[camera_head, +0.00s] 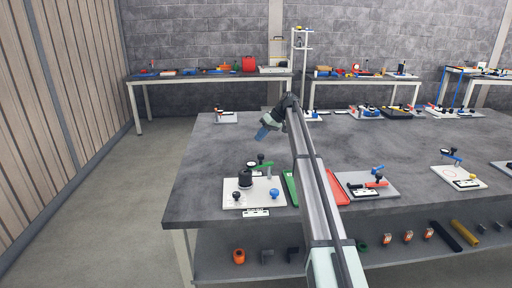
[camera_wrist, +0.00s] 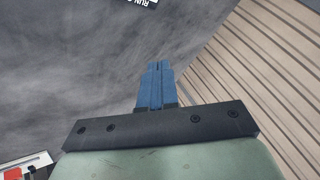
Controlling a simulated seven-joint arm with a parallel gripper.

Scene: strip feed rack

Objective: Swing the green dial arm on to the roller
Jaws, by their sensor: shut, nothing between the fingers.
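My gripper (camera_head: 262,134) is above the left part of the grey table in the head view, behind the near left white board (camera_head: 233,201). Its blue fingers are together and empty; they also show in the wrist view (camera_wrist: 156,86). The white board carries a black cylinder (camera_head: 245,178), a blue ball knob (camera_head: 274,193) and a small black knob (camera_head: 236,195). A small dark green piece with a black knob (camera_head: 260,158) is at its back edge. I cannot tell for sure which parts are the green dial arm and the roller.
A green tray (camera_head: 290,187) and a red tray (camera_head: 338,188) flank my arm. A board with a red lever (camera_head: 368,186) lies right of them. More fixtures stand at the table's back and right. The table between my gripper and the near boards is mostly bare.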

